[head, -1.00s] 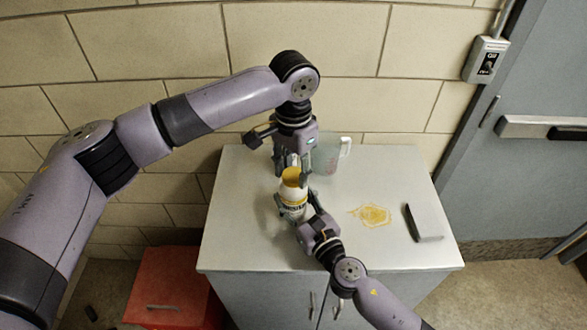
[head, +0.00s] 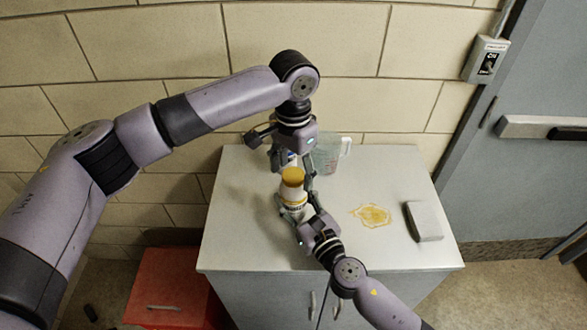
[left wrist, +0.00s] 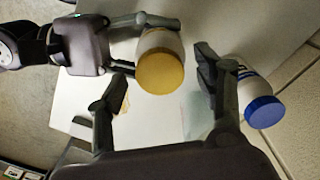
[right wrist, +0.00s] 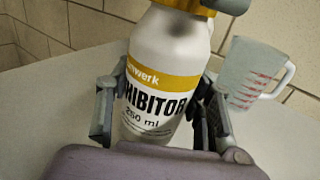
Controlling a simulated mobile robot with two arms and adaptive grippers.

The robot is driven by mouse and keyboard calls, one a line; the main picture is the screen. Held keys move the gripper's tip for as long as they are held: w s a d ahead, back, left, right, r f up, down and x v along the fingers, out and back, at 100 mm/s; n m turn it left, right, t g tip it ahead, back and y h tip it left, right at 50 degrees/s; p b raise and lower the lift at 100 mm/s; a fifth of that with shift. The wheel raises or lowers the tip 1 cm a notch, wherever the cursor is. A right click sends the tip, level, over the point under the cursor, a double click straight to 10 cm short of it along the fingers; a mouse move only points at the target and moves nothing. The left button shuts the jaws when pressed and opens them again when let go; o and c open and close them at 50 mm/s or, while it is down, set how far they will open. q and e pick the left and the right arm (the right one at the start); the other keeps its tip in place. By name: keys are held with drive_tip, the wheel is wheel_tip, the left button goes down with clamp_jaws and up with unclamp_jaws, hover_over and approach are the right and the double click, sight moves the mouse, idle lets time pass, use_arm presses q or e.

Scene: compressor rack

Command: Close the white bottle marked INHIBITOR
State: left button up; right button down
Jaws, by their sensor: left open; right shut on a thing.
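The white INHIBITOR bottle (head: 293,192) stands upright on the cabinet top. Its label shows in the right wrist view (right wrist: 158,90). A yellow-orange cap (head: 292,176) sits on its neck; the left wrist view shows this cap (left wrist: 160,72) from above. How tightly it sits I cannot tell. My right gripper (right wrist: 158,112) is shut on the bottle's body, one finger on each side. My left gripper (left wrist: 162,72) is open above the bottle, its fingers on either side of the cap with gaps between.
A blue-capped white bottle (left wrist: 258,98) stands close beside my left gripper's finger. A clear measuring jug (head: 328,155) stands behind. A yellow spill (head: 372,215) and a grey block (head: 424,221) lie at the right of the cabinet top (head: 240,240). A red box (head: 172,285) is below left.

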use_arm(q)
wheel_tip(320, 180, up, 12)
idle(0.4)
use_arm(e)
drive_tip(key=c, duration=0.7)
unclamp_jaws()
use_arm(q)
drive_tip(key=shift+f, duration=0.1)
use_arm(e)
drive_tip(key=shift+s, duration=0.1)
drive_tip(key=v, duration=1.2)
drive_tip(key=shift+f, duration=0.1)
